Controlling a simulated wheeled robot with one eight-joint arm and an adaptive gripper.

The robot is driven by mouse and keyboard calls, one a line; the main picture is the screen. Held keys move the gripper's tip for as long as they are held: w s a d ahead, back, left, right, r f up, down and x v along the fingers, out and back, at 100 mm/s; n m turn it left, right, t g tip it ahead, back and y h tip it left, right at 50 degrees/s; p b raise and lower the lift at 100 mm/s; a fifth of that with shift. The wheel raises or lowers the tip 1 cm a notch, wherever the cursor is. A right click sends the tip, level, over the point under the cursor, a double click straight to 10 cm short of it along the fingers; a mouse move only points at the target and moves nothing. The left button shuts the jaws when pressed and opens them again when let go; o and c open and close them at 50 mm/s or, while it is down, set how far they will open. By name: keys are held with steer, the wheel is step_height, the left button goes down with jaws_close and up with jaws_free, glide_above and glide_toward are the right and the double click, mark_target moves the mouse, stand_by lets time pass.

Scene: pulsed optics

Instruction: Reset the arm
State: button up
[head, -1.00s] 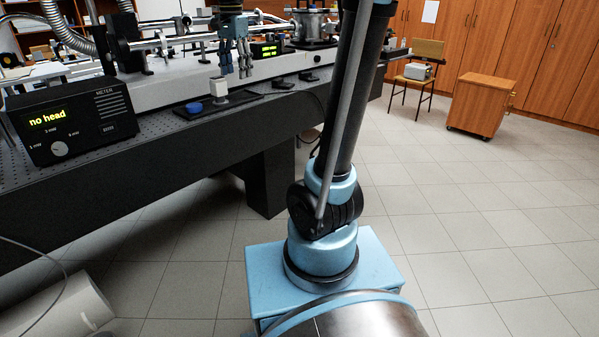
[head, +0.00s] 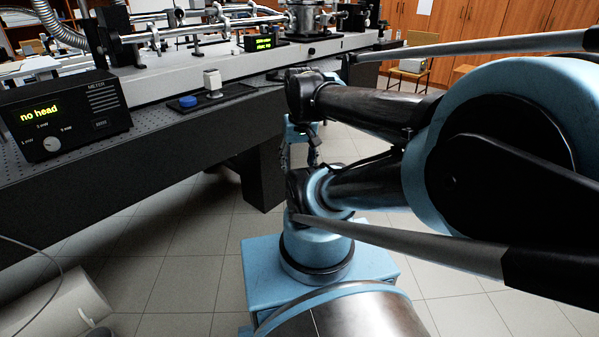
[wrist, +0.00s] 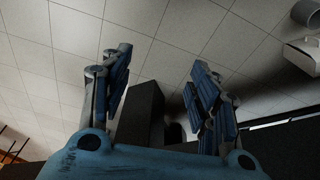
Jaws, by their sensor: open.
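My arm is folded across the right half of the head view, its large blue elbow joint close to the camera. My gripper (wrist: 160,62) has its two blue fingers spread apart in the wrist view, with nothing between them but floor and a dark upright block (wrist: 140,115) beyond. In the head view, the end of my arm hangs in front of the bench's near side, above my blue base. The fingers there are small, dark and partly hidden by my arm.
The dark optical bench (head: 130,170) runs along the left. It bears a meter (head: 62,115) reading "no head", and a black tray (head: 225,97) with a blue knob (head: 188,101) and a white block (head: 212,80). A white cylinder (head: 50,300) lies on the floor. Wooden cabinets (head: 490,20) stand behind.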

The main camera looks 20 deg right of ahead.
steer(key=f, duration=0.1)
steer(key=s+f, duration=0.1)
steer(key=shift+s+d+f+n, duration=0.1)
steer(key=shift+s+f+n, duration=0.2)
steer(key=shift+w+f, duration=0.2)
steer(key=shift+w, duration=0.3)
